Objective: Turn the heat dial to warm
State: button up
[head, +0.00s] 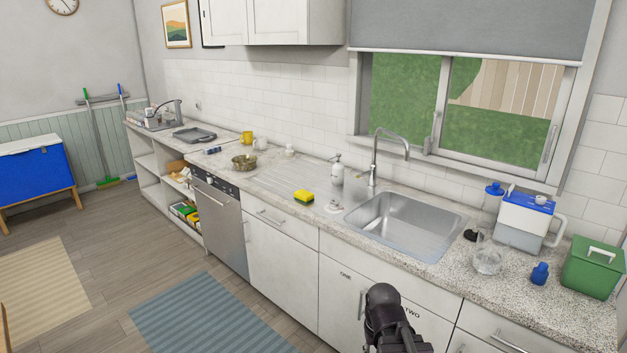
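I cannot make out a heat dial for certain. A steel-fronted appliance (222,225) under the counter has a dark control strip (213,183) along its top with small marks on it. They are too small to tell whether one is a dial or how it is set. A dark part of my arm (388,318) shows at the bottom, in front of the white cabinets. My gripper's fingers do not show, and nothing shows my arm touching the appliance.
A blue striped rug (210,315) lies on the floor before the cabinets. Floor at left is mostly open.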

aim_at(334, 205)
jog(key=k, duration=0.6)
jog(key=z, duration=0.5)
jog(key=i, duration=1.8)
jog(key=u, duration=0.3)
